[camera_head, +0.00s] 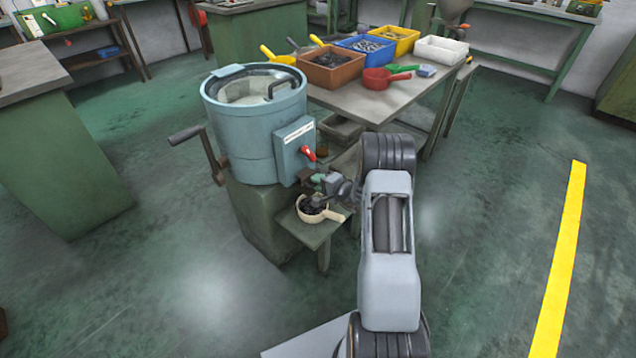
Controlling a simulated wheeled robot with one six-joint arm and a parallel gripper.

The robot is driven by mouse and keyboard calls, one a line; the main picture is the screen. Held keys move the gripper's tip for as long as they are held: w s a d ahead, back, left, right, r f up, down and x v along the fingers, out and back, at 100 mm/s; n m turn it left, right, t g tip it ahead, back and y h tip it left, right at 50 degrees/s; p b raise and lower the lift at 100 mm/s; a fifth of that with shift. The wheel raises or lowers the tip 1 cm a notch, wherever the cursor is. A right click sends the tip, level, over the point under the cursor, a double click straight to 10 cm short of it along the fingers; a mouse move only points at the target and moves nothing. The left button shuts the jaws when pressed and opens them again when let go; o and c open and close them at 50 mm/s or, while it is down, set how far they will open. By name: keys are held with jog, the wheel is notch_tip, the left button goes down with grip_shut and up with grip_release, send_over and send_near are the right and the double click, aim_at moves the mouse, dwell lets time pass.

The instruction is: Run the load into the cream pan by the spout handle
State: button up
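The cream pan (335,216) stands on a small green shelf beside the blue drum machine (238,130). Dark pieces show inside the pan, and its short handle points right. My gripper (326,184) is at the machine's lower right side, just above and behind the pan, by the spout area. The spout and its handle are small and mostly hidden by my gripper, so I cannot tell whether the fingers touch the handle. Whether the fingers are open or shut does not show.
A red-knobbed lever (307,153) sits on the drum's control box just above my gripper. A crank (200,150) sticks out left. A table (400,96) behind holds several bins and scoops, including a red scoop (376,80). The floor at right is clear.

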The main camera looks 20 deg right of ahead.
aim_at(310, 182)
grip_shut()
jog(key=b+x, duration=0.3)
jog(key=shift+w+a, duration=0.15)
jog(key=shift+w, duration=0.15)
jog(key=shift+w+a+r, duration=0.1)
jog(key=shift+w+r, duration=0.1)
jog(key=shift+r, duration=0.2)
grip_release()
jog(key=shift+w+a+f, duration=0.1)
